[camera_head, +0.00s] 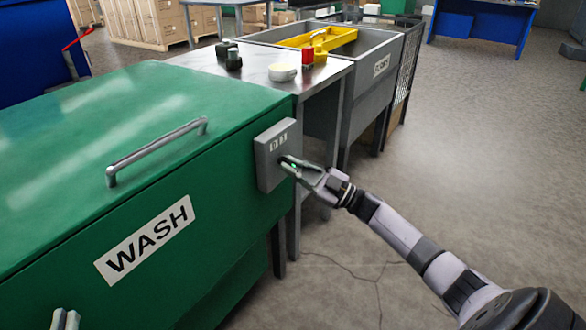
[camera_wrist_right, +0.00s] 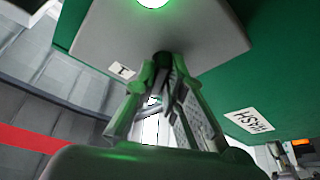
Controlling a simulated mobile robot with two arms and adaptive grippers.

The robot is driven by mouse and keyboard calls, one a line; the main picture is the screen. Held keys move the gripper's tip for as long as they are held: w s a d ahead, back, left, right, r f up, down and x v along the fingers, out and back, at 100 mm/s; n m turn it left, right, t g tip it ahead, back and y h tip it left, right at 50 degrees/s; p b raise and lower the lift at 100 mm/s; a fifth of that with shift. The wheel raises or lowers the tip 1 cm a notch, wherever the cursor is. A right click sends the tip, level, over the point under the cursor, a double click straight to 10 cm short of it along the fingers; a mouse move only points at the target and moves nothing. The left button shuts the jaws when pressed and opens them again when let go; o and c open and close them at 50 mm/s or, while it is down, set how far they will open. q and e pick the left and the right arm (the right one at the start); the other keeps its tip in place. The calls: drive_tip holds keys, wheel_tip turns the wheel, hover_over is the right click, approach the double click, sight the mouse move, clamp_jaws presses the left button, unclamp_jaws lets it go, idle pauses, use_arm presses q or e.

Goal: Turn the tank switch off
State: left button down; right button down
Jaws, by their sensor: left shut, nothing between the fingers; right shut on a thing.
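The green wash tank (camera_head: 60,150) has a WASH label on its front. The grey switch box (camera_head: 272,150) is fixed to it near the right corner; in the right wrist view (camera_wrist_right: 215,35) the box is close above the fingers. My right gripper (camera_head: 287,163) reaches its face; its fingertips (camera_wrist_right: 163,68) are shut on a small dark switch knob (camera_wrist_right: 163,57), mostly hidden between them. A green lamp (camera_wrist_right: 153,3) glows on the box. A small plate marked like an "I" (camera_wrist_right: 122,71) is beside it. My left gripper (camera_head: 65,319) shows only its fingertips at the bottom left, shut and empty.
A bar handle (camera_head: 155,152) stands up from the tank lid. A steel table (camera_head: 265,62) with a white round dish (camera_head: 282,72) and a red item (camera_head: 308,56) adjoins the tank, then a grey sink (camera_head: 365,85). The floor (camera_head: 470,150) to the right is clear.

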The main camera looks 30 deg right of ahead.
idle(0.5)
drive_tip(key=c, duration=1.7)
unclamp_jaws()
drive_tip(key=shift+o, duration=0.2)
drive_tip(key=v, duration=1.2)
